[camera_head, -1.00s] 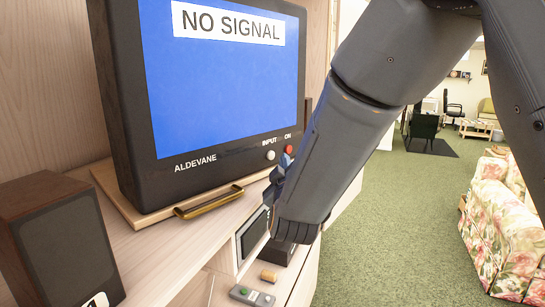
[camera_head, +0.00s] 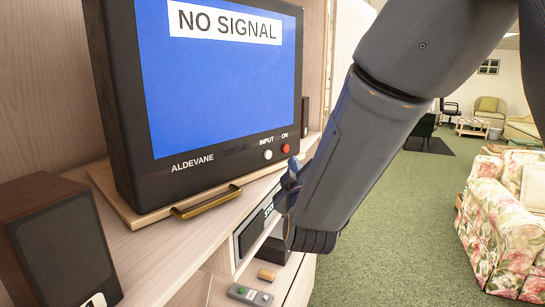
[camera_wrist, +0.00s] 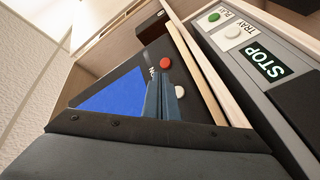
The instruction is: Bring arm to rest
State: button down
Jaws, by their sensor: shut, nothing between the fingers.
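My gripper (camera_head: 291,172) is in front of the lower right corner of the television, mostly hidden behind my own dark arm in the head view. In the wrist view my gripper (camera_wrist: 165,101) shows as narrow blue-grey fingers, closed together with nothing between them. The television (camera_head: 210,85) shows "NO SIGNAL" on a blue screen. Its red ON button (camera_head: 286,148) and white INPUT button (camera_head: 268,155) are near the gripper. I cannot tell how far the gripper is from the television's front. The arm is bent and extended forward over the cabinet edge.
The television stands on a wooden board with a brass handle (camera_head: 207,202). A speaker (camera_head: 60,240) is at left. A player (camera_head: 262,222) sits in the shelf below; a remote (camera_head: 250,295) and small wooden block (camera_head: 266,274) lie low. A floral sofa (camera_head: 503,220) is right, with open green carpet between.

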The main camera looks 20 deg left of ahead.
jog(key=s+d+f+m+g+h, duration=0.1)
jog(key=d+f+m+g+h, duration=0.2)
jog(key=d+f, duration=0.55)
jog(key=s+d+f+m+g+h, duration=0.15)
jog(key=d+f+m+g, duration=0.35)
jog(key=d, duration=0.6)
jog(key=s+d+f+m+g+h, duration=0.1)
jog(key=s+d+f+m+g, duration=0.2)
jog(key=s+d, duration=0.5)
jog(key=s+d+f+m+g+h, duration=0.1)
jog(key=s+d+f+g, duration=0.3)
jog(key=s+d, duration=0.4)
jog(key=s+m+g+b, duration=0.1)
jog(key=s, duration=0.3)
jog(key=shift+d+f+m, duration=0.15)
jog(key=shift+f+m, duration=0.1)
jog(key=shift+m, duration=0.15)
